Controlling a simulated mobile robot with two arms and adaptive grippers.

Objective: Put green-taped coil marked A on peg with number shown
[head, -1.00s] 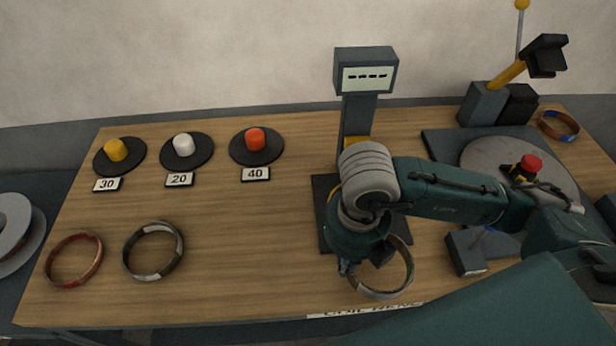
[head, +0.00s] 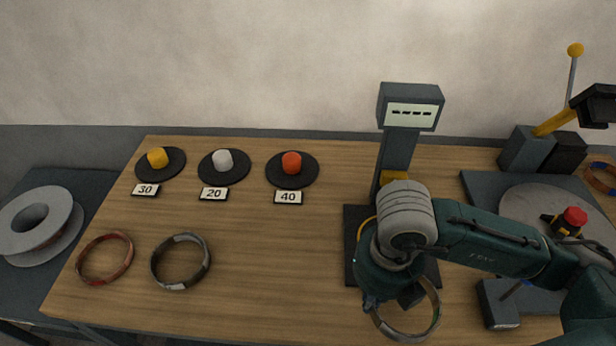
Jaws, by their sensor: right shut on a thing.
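My right gripper (head: 390,300) is shut on a coil (head: 436,318) near the front edge of the table, in front of the display device. The arm hides part of this coil; I see greyish and coppery parts but cannot read its mark. A red-taped coil (head: 82,259) and a dark coil with pale tape (head: 158,270) lie at the front left. Three pegs stand at the back left: yellow (head: 157,157), white (head: 223,160) and red (head: 291,162), with cards 30 (head: 145,190), 20 (head: 214,194) and 40 (head: 288,197). The display (head: 411,115) shows only dashes. My left gripper is out of view.
A grey turntable (head: 530,205) with a red button (head: 575,216) and a lever (head: 572,75) stand at the right. A blue-taped coil (head: 598,182) lies at the far right. A grey spool (head: 18,242) sits at the left. The table's middle is clear.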

